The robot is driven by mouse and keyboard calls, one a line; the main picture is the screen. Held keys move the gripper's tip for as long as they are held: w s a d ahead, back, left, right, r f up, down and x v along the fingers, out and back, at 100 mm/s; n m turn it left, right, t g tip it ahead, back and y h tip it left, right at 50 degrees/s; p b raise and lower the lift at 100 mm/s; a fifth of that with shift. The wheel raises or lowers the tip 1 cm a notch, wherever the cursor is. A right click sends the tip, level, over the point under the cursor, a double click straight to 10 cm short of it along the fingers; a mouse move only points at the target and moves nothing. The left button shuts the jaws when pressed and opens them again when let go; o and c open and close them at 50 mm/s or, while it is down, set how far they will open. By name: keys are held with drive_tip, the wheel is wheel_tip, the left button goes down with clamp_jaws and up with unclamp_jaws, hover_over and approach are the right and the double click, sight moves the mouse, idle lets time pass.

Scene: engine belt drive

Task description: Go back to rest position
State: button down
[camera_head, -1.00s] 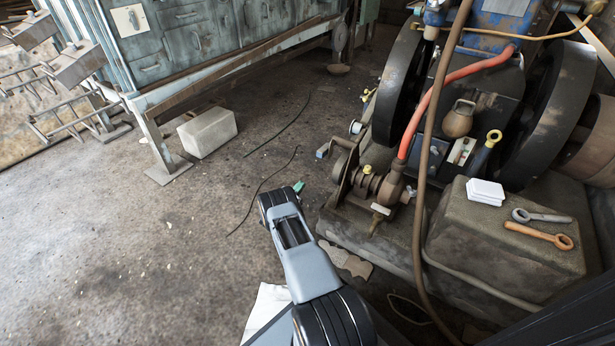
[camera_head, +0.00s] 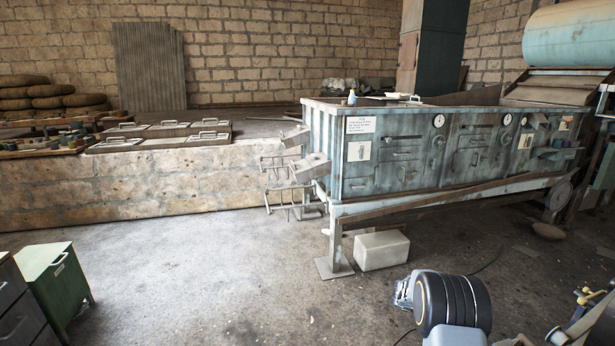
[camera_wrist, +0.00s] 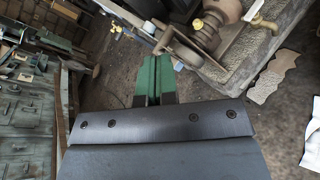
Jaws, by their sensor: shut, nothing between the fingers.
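My gripper (camera_wrist: 154,80) shows in the wrist view with its two green fingers together and nothing between them. It points toward the floor beside the engine's stone base (camera_wrist: 262,45). A brass and metal fitting (camera_wrist: 215,20) is above and to the right of the fingertips, apart from them. In the head view my arm's grey and black joint shows at the bottom right, and the fingers cannot be made out there.
A long worn blue-grey cabinet bench (camera_head: 410,150) stands at the back right. A pale block (camera_head: 381,250) lies beside its leg. A green cabinet (camera_head: 55,280) stands at the lower left. A stone ledge (camera_head: 150,185) runs along the back. The floor (camera_head: 200,280) between is largely clear.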

drive_tip(key=s+a+r+m+t+y+p, duration=0.2)
drive_tip(key=s+a+r+y+p, duration=0.3)
drive_tip(key=a+r, duration=0.4)
drive_tip(key=s+a+r+m+t+y+p, duration=0.3)
drive_tip(key=s+a+r+y+p, duration=0.2)
drive_tip(key=r, duration=1)
drive_tip(key=s+a+r+m+t+y+p, duration=0.2)
drive_tip(key=s+a+r+y+p, duration=0.3)
drive_tip(key=s+a+r+p, duration=0.5)
drive_tip(key=a+r+m+p, duration=0.1)
drive_tip(key=a+r, duration=0.1)
drive_tip(key=a, duration=0.1)
drive_tip(key=shift+a+r+t+p, duration=0.15)
drive_tip(key=shift+a+t+p, duration=0.15)
drive_tip(key=shift+a+t, duration=0.1)
drive_tip(key=shift+d, duration=0.2)
